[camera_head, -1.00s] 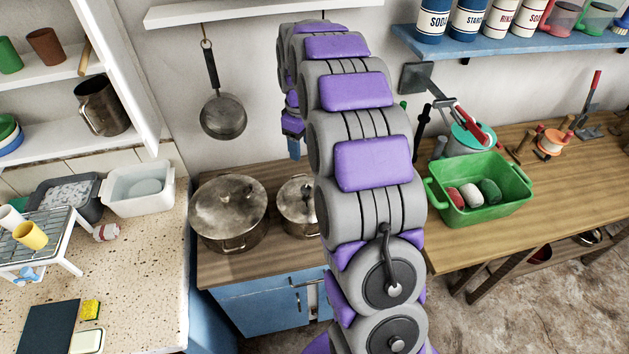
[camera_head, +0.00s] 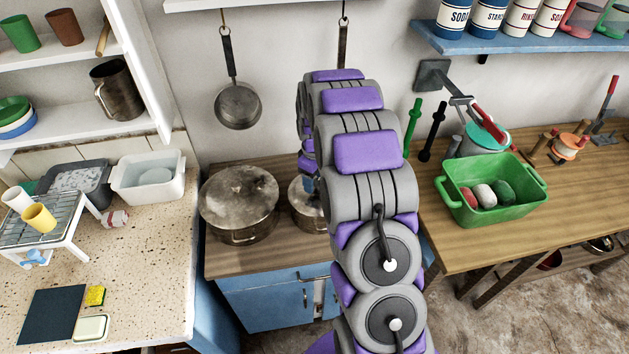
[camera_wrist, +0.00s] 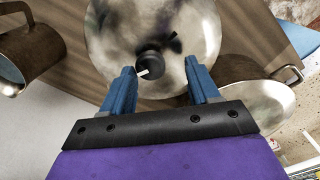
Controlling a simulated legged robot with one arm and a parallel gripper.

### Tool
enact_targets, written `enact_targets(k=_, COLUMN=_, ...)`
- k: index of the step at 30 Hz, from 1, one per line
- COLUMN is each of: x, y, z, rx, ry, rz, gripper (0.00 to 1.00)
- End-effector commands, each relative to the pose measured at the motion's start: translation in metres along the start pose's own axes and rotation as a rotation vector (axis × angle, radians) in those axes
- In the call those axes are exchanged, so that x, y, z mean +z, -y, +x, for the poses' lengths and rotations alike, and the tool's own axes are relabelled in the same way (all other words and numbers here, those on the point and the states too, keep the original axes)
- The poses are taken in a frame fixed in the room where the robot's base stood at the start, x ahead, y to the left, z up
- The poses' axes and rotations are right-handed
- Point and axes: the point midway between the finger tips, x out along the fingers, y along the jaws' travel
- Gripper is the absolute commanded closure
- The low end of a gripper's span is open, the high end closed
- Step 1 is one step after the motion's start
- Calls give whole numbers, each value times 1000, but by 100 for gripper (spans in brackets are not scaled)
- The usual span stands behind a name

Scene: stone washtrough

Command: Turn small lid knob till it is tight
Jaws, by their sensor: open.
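The small pot (camera_head: 304,208) stands on the wooden counter and is mostly hidden by my arm in the head view. Its round steel lid (camera_wrist: 197,28) fills the upper middle of the wrist view, with a dark knob (camera_wrist: 150,62) at its centre. A small pale mark shows on the knob's near side. My gripper (camera_wrist: 159,67) is open, with one blue finger to the left of the knob and one to the right. The fingers appear apart from the knob, and nothing is held. I cannot tell their exact height above the lid.
A larger lidded pot (camera_head: 240,205) stands close to the left of the small pot. A pan (camera_head: 238,106) hangs on the wall behind. A green tub (camera_head: 490,190) sits on the wooden table at right. A metal vessel with a handle (camera_wrist: 28,52) is at left in the wrist view.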

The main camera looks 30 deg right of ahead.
Motion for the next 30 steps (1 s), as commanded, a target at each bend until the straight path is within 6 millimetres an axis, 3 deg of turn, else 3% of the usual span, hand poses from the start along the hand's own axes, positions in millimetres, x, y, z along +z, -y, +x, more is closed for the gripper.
enact_targets(k=11, x=0, y=-1, z=7, rx=1, ry=-1, rz=1, gripper=40)
enact_targets(k=30, x=1, y=-2, z=7, rx=-2, ry=-1, rz=1, gripper=96)
